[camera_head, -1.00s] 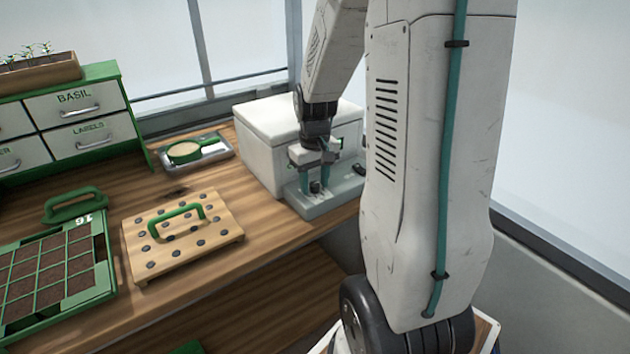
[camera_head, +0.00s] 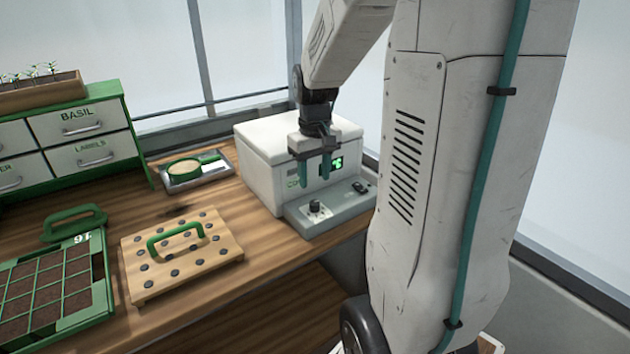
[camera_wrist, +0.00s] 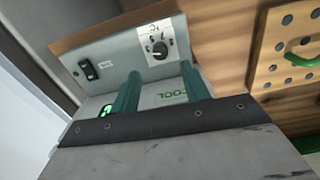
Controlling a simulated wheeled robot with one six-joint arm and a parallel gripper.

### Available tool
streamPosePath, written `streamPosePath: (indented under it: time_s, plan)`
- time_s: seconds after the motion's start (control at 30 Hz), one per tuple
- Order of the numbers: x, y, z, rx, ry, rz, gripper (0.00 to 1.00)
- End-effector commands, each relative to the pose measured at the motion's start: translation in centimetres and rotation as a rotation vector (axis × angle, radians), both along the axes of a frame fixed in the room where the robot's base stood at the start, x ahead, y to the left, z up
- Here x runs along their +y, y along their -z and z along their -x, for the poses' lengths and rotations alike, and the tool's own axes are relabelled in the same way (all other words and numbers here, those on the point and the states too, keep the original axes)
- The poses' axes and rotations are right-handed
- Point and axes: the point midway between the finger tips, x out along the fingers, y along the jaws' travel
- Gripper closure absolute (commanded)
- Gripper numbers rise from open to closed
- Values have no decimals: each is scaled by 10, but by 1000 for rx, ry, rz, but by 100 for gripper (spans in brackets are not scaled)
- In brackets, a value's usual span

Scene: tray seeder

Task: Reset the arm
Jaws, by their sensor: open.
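My gripper (camera_head: 315,168) is open and empty, its two teal fingers pointing down in front of the white box machine (camera_head: 262,165) and above its grey control ledge. The ledge (camera_head: 340,214) carries a round knob (camera_head: 315,207) and a dark rocker switch (camera_head: 360,187). A green lit display (camera_head: 337,165) shows on the box front, partly beside the fingers. In the wrist view the gripper's fingers (camera_wrist: 158,88) stand apart with nothing between them. The knob (camera_wrist: 159,50), the switch (camera_wrist: 88,69) and part of a "COOL" label (camera_wrist: 172,96) show there too.
A wooden dibber board with a green handle (camera_head: 178,236) lies left of the machine. A green seed tray (camera_head: 97,270) is at the far left. A sieve on a metal tray (camera_head: 190,168) and a drawer cabinet (camera_head: 87,135) stand behind. Windows close off the back and right.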

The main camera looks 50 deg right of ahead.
Motion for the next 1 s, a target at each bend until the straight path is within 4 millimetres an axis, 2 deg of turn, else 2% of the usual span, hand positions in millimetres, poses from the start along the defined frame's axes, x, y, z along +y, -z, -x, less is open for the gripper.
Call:
streamPosePath:
  time_s: [0.5, 0.57, 0.63, 0.77, 1.0]
  plan:
    - [0, 0, 0, 0, 5, 0, 54]
    - [2, 1, 3, 14, 28, -8, 54]
    - [10, 6, 16, 56, 63, -31, 54]
    - [44, -9, 43, 88, 89, -43, 54]
    - [124, -46, 96, 75, 26, -23, 54]
